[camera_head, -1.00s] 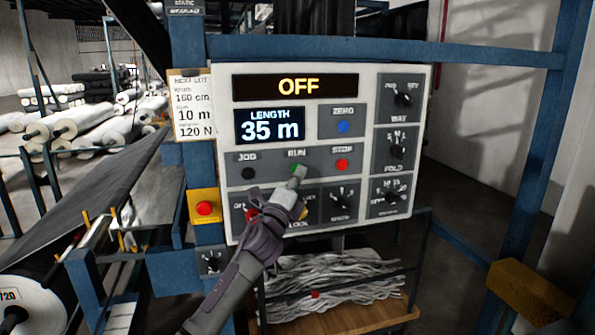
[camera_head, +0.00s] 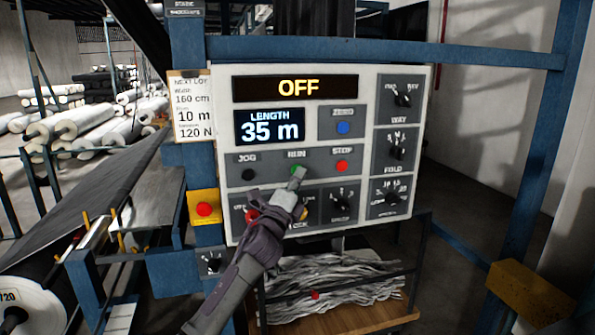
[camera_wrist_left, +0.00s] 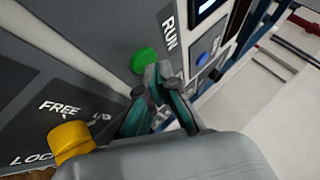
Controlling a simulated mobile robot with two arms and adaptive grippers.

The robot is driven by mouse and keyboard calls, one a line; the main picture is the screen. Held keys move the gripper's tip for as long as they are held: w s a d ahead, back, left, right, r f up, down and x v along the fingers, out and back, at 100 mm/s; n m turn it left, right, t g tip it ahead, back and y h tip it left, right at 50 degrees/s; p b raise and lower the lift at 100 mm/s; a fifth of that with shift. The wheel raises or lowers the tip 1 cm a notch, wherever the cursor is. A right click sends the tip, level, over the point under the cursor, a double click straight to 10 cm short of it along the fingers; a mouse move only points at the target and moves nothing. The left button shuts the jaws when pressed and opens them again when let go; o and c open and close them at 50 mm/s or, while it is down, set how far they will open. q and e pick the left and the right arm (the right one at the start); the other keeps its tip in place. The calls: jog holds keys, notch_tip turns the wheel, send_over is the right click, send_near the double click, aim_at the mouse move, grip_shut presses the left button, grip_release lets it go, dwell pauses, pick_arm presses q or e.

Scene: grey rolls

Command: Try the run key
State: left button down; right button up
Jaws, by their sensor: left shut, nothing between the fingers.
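The run key is a green button under the word RUN on the white control panel (camera_head: 421,100). In the left wrist view the run key (camera_wrist_left: 144,61) stands out from the panel, just left of the fingertips. My left gripper (camera_head: 297,178) is shut and empty, its tips close in front of the key; I cannot tell whether they touch. The left gripper (camera_wrist_left: 157,76) also shows in the wrist view. The panel's top display (camera_head: 298,87) reads OFF. My right gripper is not in view.
The red stop key (camera_head: 342,165) sits right of RUN, the black jog key (camera_head: 248,174) left. A length display (camera_head: 269,125) reads 35 m. A yellow knob (camera_wrist_left: 72,141) is near my gripper. A red button on a yellow box (camera_head: 204,209) is left of the panel.

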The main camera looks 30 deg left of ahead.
pick_arm(q)
jog(key=shift+s+d, duration=0.25)
jog(key=shift+s, duration=0.05)
jog(key=s+d, duration=0.1)
jog(key=d, duration=0.1)
jog(key=s+d+p, duration=0.1)
jog(key=s+d, duration=0.1)
jog(key=shift+s, duration=0.1)
dwell(0.4)
jog(key=shift+a, duration=0.1)
dwell(0.5)
